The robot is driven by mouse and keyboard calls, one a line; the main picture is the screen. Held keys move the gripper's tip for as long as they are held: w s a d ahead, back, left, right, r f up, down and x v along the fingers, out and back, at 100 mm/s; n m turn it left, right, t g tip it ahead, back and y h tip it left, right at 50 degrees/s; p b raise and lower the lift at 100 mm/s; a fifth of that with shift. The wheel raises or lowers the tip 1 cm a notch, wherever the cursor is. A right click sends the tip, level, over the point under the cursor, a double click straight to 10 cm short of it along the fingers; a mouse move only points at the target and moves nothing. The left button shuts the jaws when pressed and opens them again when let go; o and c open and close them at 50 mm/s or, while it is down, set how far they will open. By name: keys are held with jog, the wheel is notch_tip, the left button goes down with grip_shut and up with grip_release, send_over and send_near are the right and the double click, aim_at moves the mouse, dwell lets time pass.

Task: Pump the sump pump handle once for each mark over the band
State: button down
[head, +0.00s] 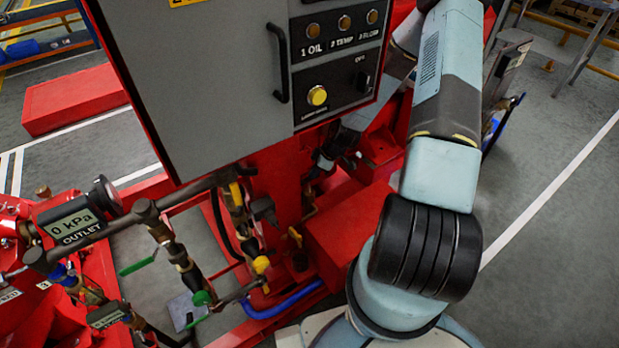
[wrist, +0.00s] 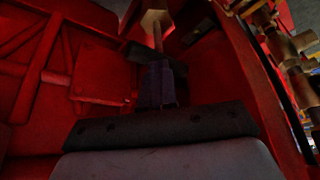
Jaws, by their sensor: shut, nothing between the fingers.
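In the wrist view my gripper (wrist: 160,72) is shut and empty, its dark fingers pointing into a dim space between red walls. A thin rod with a brass, faceted end (wrist: 156,20) stands just beyond the fingertips. I cannot tell if it is part of the sump pump, or if the fingers touch it. In the head view my gripper (head: 325,160) is small and dark below the grey panel, partly hidden by my arm and shadow. I cannot make out the pump handle, a band or marks in either view.
A grey control cabinet (head: 200,85) with lamps and a yellow button (head: 317,95) stands above the red frame. Pipes, yellow-handled valves (head: 261,265) and an outlet gauge (head: 72,222) reading 0 kPa crowd the left. A blue hose (head: 285,303) runs low.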

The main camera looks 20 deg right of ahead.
jog(key=shift+a, duration=0.1)
jog(key=shift+w+f, duration=0.1)
jog(key=shift+f, duration=2.05)
jog(key=d, duration=0.1)
jog(key=s+d+r, duration=0.1)
jog(key=d, duration=0.1)
jog(key=shift+s, duration=0.2)
jog(key=shift+r, duration=0.1)
jog(key=v, duration=1.3)
jog(key=shift+r, duration=0.25)
jog(key=shift+s+d, duration=0.15)
